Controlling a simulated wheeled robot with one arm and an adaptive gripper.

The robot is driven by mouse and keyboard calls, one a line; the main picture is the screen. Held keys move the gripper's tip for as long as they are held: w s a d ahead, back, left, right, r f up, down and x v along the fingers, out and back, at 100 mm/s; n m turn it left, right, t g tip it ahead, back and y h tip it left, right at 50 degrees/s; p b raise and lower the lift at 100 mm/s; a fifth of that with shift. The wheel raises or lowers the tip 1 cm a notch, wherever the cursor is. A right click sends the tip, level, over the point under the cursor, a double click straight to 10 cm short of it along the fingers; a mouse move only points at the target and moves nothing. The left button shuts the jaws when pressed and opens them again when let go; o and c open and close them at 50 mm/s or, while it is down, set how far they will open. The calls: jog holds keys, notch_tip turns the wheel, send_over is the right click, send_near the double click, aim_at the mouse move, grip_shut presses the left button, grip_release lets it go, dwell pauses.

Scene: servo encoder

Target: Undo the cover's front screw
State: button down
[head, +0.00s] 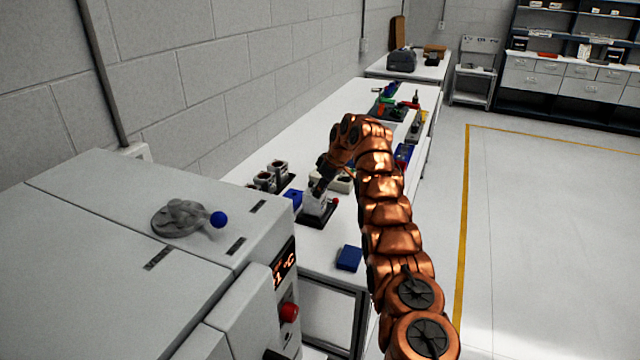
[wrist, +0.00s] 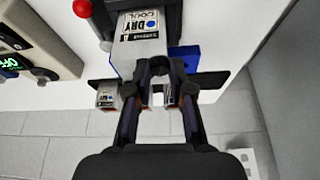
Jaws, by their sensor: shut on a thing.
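A pale servo unit (head: 314,204) stands on a dark base plate (head: 318,220) on the long white bench. In the wrist view the same unit (wrist: 140,48) shows a label reading "DRY COOL". My gripper (head: 320,182) reaches down onto the unit from above. In the wrist view its two dark fingers (wrist: 159,86) are closed in at the unit's near end, on a small part between the tips. The fingers hide most of that part. I cannot make out the front screw or the cover's edge.
A red ball knob (wrist: 82,8) is beside the unit. A blue block (wrist: 184,56) stands close behind the fingers. A display box (wrist: 32,52) is at left. Other small units (head: 266,180) stand behind, and a blue box (head: 349,257) lies near the bench edge. A large grey cabinet (head: 90,290) fills the left.

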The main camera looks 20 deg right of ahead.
jog(key=shift+f+n+p, duration=0.1)
jog(key=shift+n+p, duration=0.4)
jog(key=shift+p, duration=0.55)
jog(key=c, duration=1)
grip_release()
jog(key=shift+r, duration=0.2)
jog(key=shift+s+d+r, duration=0.25)
jog(key=shift+d+r, duration=0.2)
jog(key=shift+s, duration=0.1)
jog(key=shift+s+d, duration=0.15)
jog(key=shift+d, duration=0.15)
jog(key=s+d, duration=0.7)
jog(key=shift+s+d, duration=0.25)
jog(key=shift+s, duration=0.1)
